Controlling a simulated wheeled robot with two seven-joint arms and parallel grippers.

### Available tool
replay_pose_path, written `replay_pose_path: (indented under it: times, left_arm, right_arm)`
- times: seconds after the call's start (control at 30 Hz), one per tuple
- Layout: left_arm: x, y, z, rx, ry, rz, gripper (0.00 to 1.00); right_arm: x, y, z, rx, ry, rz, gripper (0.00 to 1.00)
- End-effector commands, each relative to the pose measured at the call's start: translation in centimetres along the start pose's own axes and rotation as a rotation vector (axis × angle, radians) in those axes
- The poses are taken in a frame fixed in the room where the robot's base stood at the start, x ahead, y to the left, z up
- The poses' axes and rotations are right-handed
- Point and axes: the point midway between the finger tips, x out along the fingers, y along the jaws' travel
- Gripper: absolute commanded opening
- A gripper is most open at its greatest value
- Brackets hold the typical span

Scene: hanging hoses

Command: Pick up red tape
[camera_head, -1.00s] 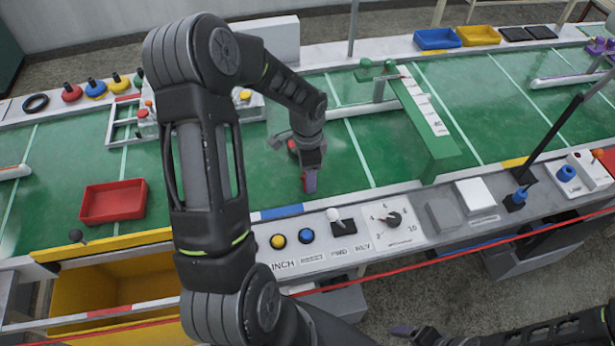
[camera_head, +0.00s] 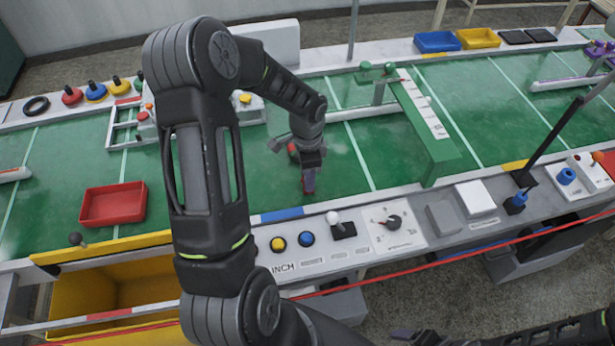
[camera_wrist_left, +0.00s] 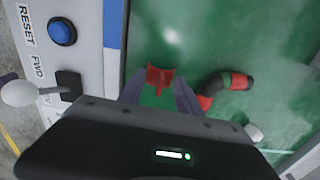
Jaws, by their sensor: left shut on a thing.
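My left gripper (camera_head: 309,183) points down low over the green belt (camera_head: 350,215), just behind the control panel. In the left wrist view its two purple-grey fingers (camera_wrist_left: 160,92) are shut on a small red piece, the red tape (camera_wrist_left: 160,76). The fingers and wrist body hide part of it. A curved black hose piece with red bands (camera_wrist_left: 228,82) lies on the belt beside the fingers, apart from them. My right gripper (camera_head: 408,336) shows only in part at the bottom edge, and its jaws are unclear.
A red tray (camera_head: 113,204) sits on the belt at left. A green bar (camera_head: 428,135) stands across the belt at right. The panel has a white-knobbed lever (camera_head: 333,217) and a blue button (camera_head: 306,237) close to the left gripper. A yellow bin (camera_head: 125,287) is at front left.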

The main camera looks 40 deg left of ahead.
Motion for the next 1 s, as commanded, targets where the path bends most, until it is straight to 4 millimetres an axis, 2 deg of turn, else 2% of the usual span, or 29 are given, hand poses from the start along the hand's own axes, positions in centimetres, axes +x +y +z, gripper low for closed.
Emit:
replay_pose_path:
  times: [0.17,0.5,0.6,0.73,1.0]
  left_arm:
    - [-1.6,-0.1,-0.1,0.0,0.002,-0.004,0.03]
    - [-8.0,-0.1,-0.1,0.0,0.003,-0.005,0.03]
    - [-9.2,-0.1,-0.1,0.0,0.002,-0.003,0.03]
    - [-9.9,0.0,0.0,0.001,0.001,-0.001,0.03]
    - [-9.9,0.0,0.0,0.001,0.0,0.0,0.03]
  right_arm:
    - [0.3,0.1,0.0,-0.001,0.001,-0.001,0.8]
    - [1.0,0.3,-0.1,-0.002,0.003,-0.003,0.8]
    - [1.1,0.3,-0.1,-0.003,0.003,-0.004,0.8]
    - [1.1,0.3,-0.2,-0.003,0.004,-0.004,0.8]
    - [1.0,0.3,-0.2,-0.003,0.004,-0.004,0.8]
